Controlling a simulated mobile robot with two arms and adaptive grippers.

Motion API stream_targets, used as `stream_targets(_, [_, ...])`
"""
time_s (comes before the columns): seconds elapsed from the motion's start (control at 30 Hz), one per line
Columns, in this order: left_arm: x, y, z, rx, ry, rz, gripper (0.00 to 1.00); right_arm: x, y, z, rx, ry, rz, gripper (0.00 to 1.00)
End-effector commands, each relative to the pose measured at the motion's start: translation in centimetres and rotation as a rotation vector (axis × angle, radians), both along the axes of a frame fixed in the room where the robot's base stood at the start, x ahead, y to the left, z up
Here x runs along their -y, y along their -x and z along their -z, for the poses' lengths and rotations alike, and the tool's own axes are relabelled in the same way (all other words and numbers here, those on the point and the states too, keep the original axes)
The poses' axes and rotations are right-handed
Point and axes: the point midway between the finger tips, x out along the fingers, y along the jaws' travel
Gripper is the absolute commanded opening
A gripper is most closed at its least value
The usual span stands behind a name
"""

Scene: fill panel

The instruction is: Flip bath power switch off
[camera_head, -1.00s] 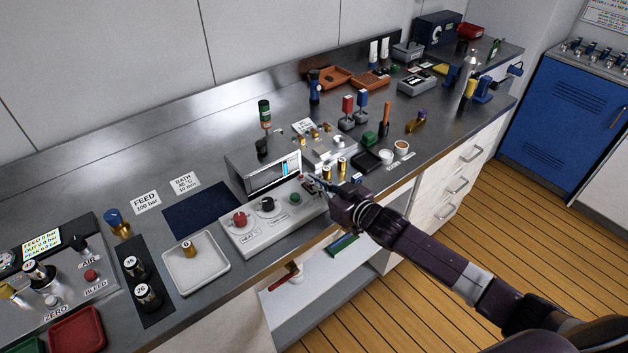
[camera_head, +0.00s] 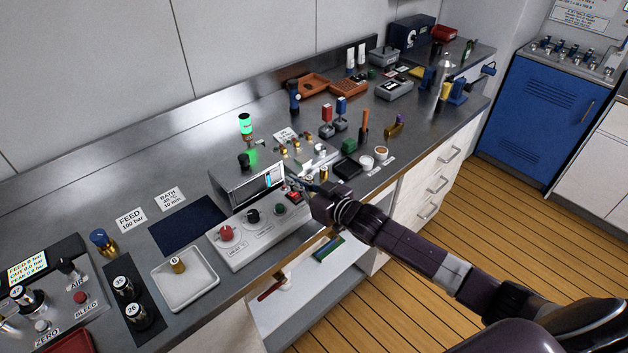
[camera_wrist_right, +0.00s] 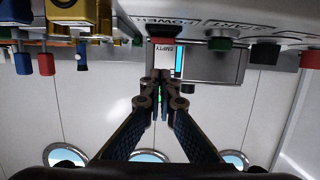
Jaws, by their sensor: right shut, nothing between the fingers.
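The bath is a metal box (camera_head: 228,184) with a small display and a white sloped control panel (camera_head: 229,245) in front. A red power switch (camera_head: 293,197) sits at the panel's right end. It shows upside down under the POWER label in the right wrist view (camera_wrist_right: 163,41). My right gripper (camera_head: 294,183) is shut and empty, its fingertips close to the switch. In the right wrist view the fingertips (camera_wrist_right: 158,77) appear just below the switch; I cannot tell whether they touch it. The switch's tilt is too small to read. My left gripper is not in view.
A green button (camera_head: 281,209), a black knob (camera_head: 253,216) and a red knob (camera_head: 226,233) sit left of the switch. A green beacon (camera_head: 246,124) glows behind the box. Brass fittings and small dishes stand to the right. A white tray (camera_head: 186,291) lies at left.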

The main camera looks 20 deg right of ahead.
Motion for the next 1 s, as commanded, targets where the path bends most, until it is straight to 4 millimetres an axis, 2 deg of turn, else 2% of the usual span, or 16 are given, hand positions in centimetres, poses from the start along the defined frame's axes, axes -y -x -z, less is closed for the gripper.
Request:
stream_targets(0.03, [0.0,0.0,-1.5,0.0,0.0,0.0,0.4,0.0,-0.1,-1.6,0.0,-0.001,0.001,0.0])
stream_targets(0.07, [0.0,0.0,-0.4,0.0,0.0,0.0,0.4,0.2,0.6,-0.7,-0.002,0.0,0.0,0.0])
stream_targets(0.1, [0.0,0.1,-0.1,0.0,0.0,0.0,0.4,0.4,1.2,-0.8,-0.003,0.0,-0.001,0.0])
stream_targets(0.6, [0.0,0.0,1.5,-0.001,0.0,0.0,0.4,2.7,7.4,-4.1,-0.001,-0.001,0.0,0.0])
stream_targets(0.8, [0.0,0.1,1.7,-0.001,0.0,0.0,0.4,3.0,8.3,-4.8,-0.001,-0.001,0.0,0.0])
stream_targets(1.0, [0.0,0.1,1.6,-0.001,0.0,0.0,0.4,3.0,8.4,-4.9,-0.001,-0.001,0.0,0.0])
